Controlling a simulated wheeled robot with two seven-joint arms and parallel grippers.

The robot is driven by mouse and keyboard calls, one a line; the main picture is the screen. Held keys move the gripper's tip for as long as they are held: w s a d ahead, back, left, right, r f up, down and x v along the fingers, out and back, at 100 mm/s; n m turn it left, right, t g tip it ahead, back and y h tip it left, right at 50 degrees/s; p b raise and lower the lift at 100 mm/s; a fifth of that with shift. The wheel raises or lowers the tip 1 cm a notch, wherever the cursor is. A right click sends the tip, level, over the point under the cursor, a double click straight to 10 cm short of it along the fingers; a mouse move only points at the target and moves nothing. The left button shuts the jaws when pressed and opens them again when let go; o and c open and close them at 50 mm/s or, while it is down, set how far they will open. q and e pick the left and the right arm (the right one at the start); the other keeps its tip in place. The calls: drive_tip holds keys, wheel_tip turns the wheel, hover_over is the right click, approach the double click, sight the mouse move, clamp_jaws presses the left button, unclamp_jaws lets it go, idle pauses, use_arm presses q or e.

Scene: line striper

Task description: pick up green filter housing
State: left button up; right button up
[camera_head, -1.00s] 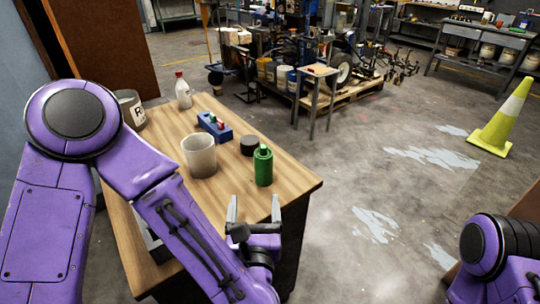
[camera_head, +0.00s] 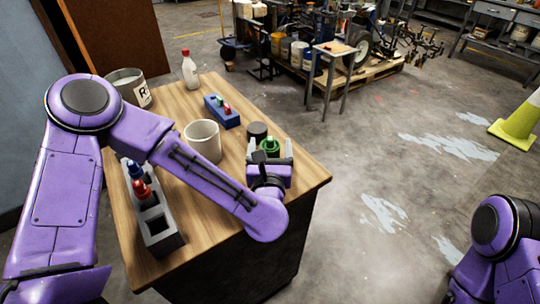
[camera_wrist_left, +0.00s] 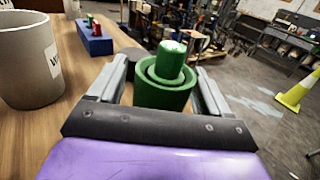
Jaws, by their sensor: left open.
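The green filter housing (camera_head: 270,145) stands upright near the right edge of the wooden table; my left gripper hides its lower part in the head view. In the left wrist view the green filter housing (camera_wrist_left: 168,75) shows its round rim and a narrower green top, between the two fingers. My left gripper (camera_head: 270,150) is open with one finger on each side of it; in the left wrist view the gripper (camera_wrist_left: 160,85) shows the same. I cannot tell whether the fingers touch it. My right gripper is out of view; only part of my right arm shows at lower right.
A black round lid-like piece (camera_head: 257,130) stands just behind the housing. A white cup (camera_head: 203,141), a blue block with coloured pieces (camera_head: 222,111), a white bottle (camera_head: 190,70), a grey bucket (camera_head: 128,87) and a grey slotted holder (camera_head: 156,222) are on the table (camera_head: 225,190).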

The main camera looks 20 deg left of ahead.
use_arm(q)
drive_tip(key=shift+w, duration=0.1)
drive_tip(key=c, duration=1.3)
